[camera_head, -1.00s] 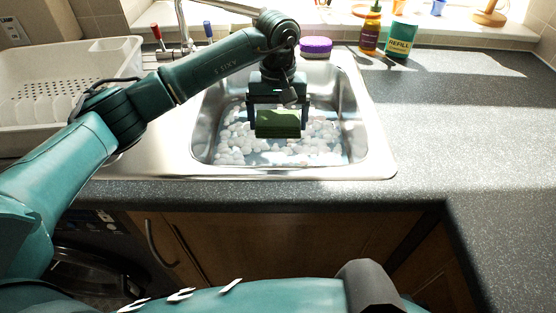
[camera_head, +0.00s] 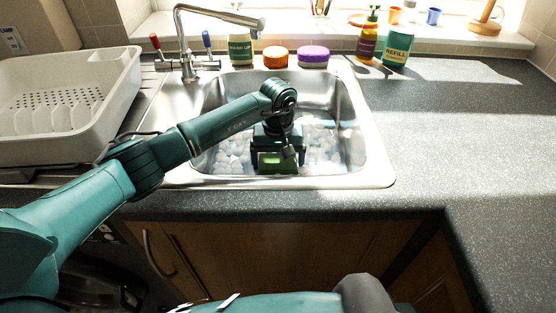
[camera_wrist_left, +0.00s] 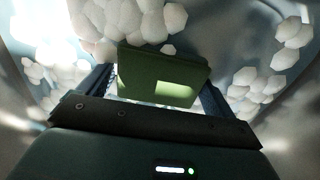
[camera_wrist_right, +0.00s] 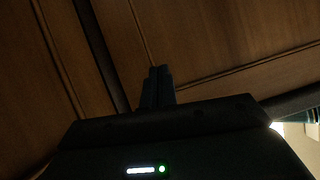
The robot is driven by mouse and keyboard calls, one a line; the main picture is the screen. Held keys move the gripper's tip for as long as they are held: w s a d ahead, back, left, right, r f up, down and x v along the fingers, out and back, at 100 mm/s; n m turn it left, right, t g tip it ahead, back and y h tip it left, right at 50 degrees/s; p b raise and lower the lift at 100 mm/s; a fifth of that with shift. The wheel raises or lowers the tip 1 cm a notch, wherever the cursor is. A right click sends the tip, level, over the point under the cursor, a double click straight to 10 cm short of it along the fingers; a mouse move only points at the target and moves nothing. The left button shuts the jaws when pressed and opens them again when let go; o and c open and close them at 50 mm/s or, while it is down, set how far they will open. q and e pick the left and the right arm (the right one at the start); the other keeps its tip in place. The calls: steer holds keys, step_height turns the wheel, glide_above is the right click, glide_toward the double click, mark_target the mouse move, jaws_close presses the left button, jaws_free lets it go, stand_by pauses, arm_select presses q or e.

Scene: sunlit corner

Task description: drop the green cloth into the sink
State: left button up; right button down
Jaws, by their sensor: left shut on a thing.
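The green cloth (camera_head: 278,162) is a folded, flat-sided block between the fingers of my left gripper (camera_head: 278,158), low over the front part of the sink (camera_head: 376,160). The cloth also shows in the left wrist view (camera_wrist_left: 160,75), gripped between the two fingers, with white foam around it. I cannot tell whether it touches the foam. My right gripper (camera_wrist_right: 158,88) has its fingers together with nothing visible between them, facing wooden cupboard fronts.
White foam (camera_head: 318,140) covers the basin floor. The tap (camera_head: 185,45) stands at the back left. A white dish rack (camera_head: 60,105) is on the left. Several tubs and bottles line the back. The worktop (camera_head: 470,130) on the right is clear.

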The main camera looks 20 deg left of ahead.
arm_select(q)
steer(key=shift+f+b, duration=0.4)
steer(key=shift+b, duration=0.1)
steer(key=shift+f+b, duration=0.25)
steer(key=shift+b, duration=0.05)
steer(key=shift+r, duration=0.1)
steer(key=o, duration=0.7)
arm_select(e)
steer(key=shift+w+f, duration=0.15)
